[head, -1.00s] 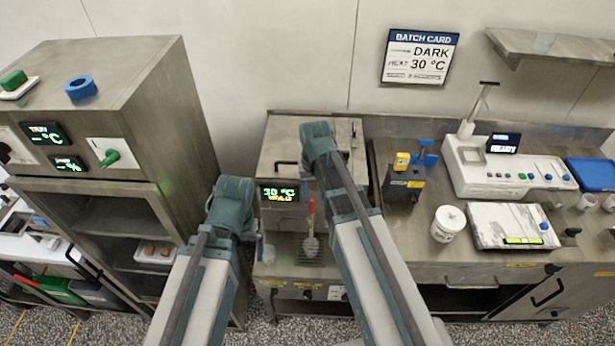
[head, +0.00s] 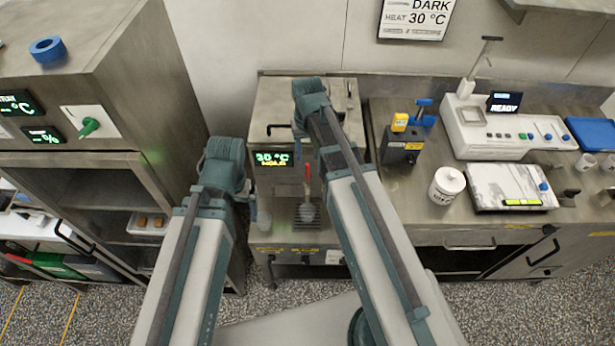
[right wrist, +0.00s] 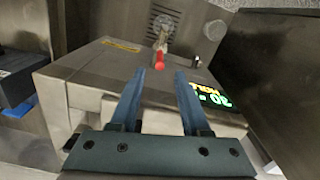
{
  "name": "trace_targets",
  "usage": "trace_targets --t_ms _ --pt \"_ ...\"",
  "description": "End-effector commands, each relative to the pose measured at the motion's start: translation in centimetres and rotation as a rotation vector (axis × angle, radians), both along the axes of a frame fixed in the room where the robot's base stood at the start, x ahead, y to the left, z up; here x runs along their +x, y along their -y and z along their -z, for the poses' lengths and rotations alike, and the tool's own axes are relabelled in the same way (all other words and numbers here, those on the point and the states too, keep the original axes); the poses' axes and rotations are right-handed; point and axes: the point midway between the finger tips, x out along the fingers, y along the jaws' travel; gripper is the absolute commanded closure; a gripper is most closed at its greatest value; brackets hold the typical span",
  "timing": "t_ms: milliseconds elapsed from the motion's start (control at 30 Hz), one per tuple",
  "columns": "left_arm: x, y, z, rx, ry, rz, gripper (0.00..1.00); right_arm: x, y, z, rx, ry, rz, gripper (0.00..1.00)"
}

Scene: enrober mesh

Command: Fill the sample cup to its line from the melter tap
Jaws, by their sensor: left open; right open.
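The steel melter (head: 322,95) stands in the middle of the head view with a lit 30 °C display (head: 272,159). Its tap has a red handle (head: 307,172), which also shows in the right wrist view (right wrist: 159,62). A grey rounded thing below the handle is too small to make out. A translucent cup (head: 263,217), seemingly the sample cup, stands left of the tap; its line and contents cannot be made out. My right gripper (right wrist: 166,74) is open and empty, its fingers pointing towards the red handle.
Right of the melter, the bench holds a dark box with a yellow top (head: 401,145), a white lidded tub (head: 446,186) and a white instrument (head: 505,130). A tall steel cabinet (head: 165,90) stands close on the left.

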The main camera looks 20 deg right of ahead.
Motion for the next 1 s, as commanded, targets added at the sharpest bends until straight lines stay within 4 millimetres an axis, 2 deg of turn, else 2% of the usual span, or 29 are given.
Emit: trace_targets --t_ms 33,533,700,1000 --pt "0.0 0.0 1.5 0.001 0.000 0.002 0.00 0.0 0.0 1.6 0.000 0.000 0.000 0.53" --pt "0.0 0.0 8.4 0.001 0.000 0.000 0.00 0.0 0.0 8.4 0.000 0.000 0.000 0.53" --pt "0.0 0.0 9.5 0.001 0.000 0.000 0.00 0.0 0.0 9.6 0.000 0.000 0.000 0.53" --pt "0.0 0.0 9.5 0.001 0.000 0.000 0.00 0.0 0.0 9.5 0.000 0.000 0.000 0.53"
